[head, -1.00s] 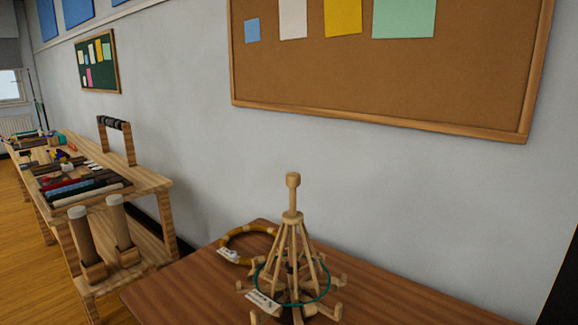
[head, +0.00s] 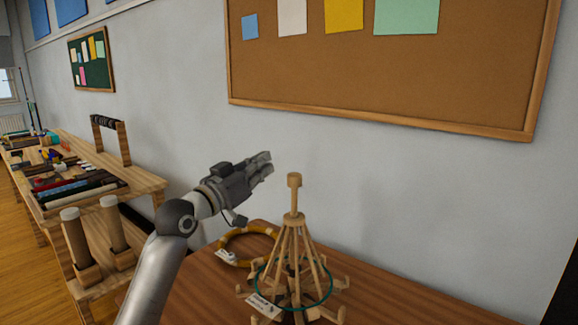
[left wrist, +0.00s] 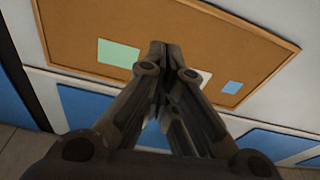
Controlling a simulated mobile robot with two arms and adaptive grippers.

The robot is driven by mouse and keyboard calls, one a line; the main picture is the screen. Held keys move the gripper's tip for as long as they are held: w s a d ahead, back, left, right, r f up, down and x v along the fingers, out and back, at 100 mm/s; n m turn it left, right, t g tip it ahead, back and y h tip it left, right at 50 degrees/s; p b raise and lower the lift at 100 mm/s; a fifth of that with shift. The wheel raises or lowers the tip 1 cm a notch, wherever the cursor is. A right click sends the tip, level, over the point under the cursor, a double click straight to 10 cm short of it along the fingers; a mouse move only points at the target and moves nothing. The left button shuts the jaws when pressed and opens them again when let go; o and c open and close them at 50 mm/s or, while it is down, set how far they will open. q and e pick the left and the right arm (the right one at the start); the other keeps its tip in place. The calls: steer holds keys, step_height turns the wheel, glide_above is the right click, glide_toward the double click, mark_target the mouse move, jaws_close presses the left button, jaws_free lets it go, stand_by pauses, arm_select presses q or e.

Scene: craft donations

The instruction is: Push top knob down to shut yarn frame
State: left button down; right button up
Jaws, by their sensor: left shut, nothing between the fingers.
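The wooden yarn frame (head: 297,245) stands upright on the brown table in the head view. Its sloping ribs spread downward from a central post, and a green ring circles them. The top knob (head: 294,180) sits raised on the post above the ribs. My left gripper (head: 266,162) is shut and empty, to the left of the knob and slightly higher in the picture, apart from it. In the left wrist view the left gripper's fingers (left wrist: 158,52) meet, with the cork board behind them. The frame is not in that view. My right gripper is not in view.
A yellow-brown hoop (head: 232,238) with a tag lies on the brown table (head: 400,290) behind and left of the frame. The table's right part is bare. A cork board (head: 380,80) hangs on the wall behind. A lighter workbench (head: 150,180) with craft items stands at left.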

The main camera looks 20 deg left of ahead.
arm_select(q)
steer(key=r+p, duration=0.2)
steer(key=p, duration=0.1)
glide_above(289, 178)
steer(key=shift+w, duration=0.4)
steer(key=f, duration=0.3)
steer(key=shift+s+p, duration=0.3)
steer(key=shift+s, duration=0.05)
steer(key=shift+s+f, duration=0.2)
steer(key=shift+f, duration=0.5)
